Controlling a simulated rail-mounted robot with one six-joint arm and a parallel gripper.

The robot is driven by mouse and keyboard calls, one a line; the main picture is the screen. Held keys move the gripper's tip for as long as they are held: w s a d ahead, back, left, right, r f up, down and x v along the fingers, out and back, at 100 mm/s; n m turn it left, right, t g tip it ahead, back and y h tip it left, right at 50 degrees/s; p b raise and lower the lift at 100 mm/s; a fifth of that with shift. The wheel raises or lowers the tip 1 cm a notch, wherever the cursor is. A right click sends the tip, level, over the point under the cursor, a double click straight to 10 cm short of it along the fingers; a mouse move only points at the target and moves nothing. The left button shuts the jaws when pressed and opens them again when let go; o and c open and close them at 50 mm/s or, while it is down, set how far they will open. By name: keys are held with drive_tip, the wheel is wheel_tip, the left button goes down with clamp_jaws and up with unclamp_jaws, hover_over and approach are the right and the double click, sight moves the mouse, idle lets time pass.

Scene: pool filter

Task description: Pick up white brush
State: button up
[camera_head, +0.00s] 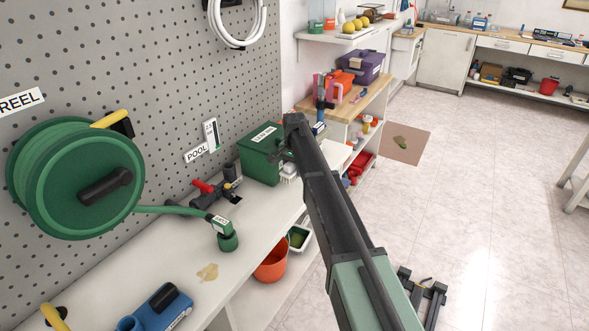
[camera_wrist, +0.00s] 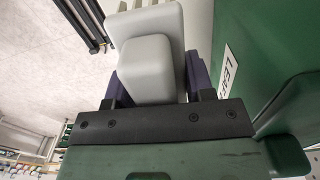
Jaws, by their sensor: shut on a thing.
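The white brush (camera_wrist: 148,66) shows large in the wrist view as a pale grey-white block with rounded edges. My gripper (camera_wrist: 152,88) has its dark fingers on either side of it, shut on it. In the head view the white brush (camera_head: 289,179) shows only as a small pale patch at the right foot of the green box. My arm hides most of the gripper there. I cannot tell whether the brush touches the bench.
The green box (camera_head: 261,152) stands close on the left in the head view; its wall (camera_wrist: 275,60) fills the right of the wrist view. A green hose reel (camera_head: 75,178) hangs on the pegboard. An orange bucket (camera_head: 271,264) sits below the bench (camera_head: 185,262). The floor on the right is mostly clear.

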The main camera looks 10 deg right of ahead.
wheel_tip(320, 180, up, 13)
drive_tip(key=p, duration=1)
drive_tip(key=shift+f, duration=0.15)
